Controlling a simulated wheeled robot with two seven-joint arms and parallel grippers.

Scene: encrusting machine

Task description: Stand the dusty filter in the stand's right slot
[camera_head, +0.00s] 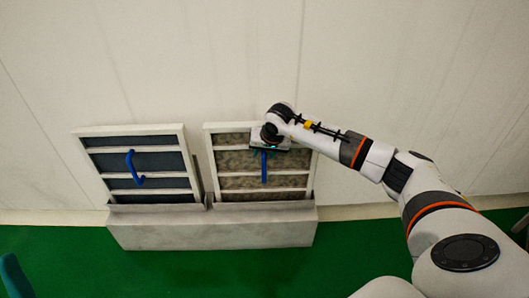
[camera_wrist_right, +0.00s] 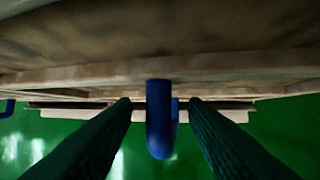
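The dusty filter (camera_head: 235,160), with a pale frame, crossbars and mottled brown panels, stands leaning back slightly in the right slot of the pale stand (camera_head: 215,235). Its lower edge is behind the slot's front lip. Its blue vertical handle (camera_head: 264,170) faces me. My right gripper (camera_head: 265,152) is at the handle's upper part. In the right wrist view the two dark green fingers (camera_wrist_right: 160,105) are on either side of the handle (camera_wrist_right: 159,120), with a gap on each side. The gripper is open around it. I see no clear left gripper.
A filter with dark panels (camera_head: 140,160) and a blue handle stands in the stand's left slot. A pale wall (camera_head: 200,60) is close behind both filters. Green floor (camera_head: 60,250) lies in front. A teal shape (camera_head: 12,275) at the lower left corner is unclear.

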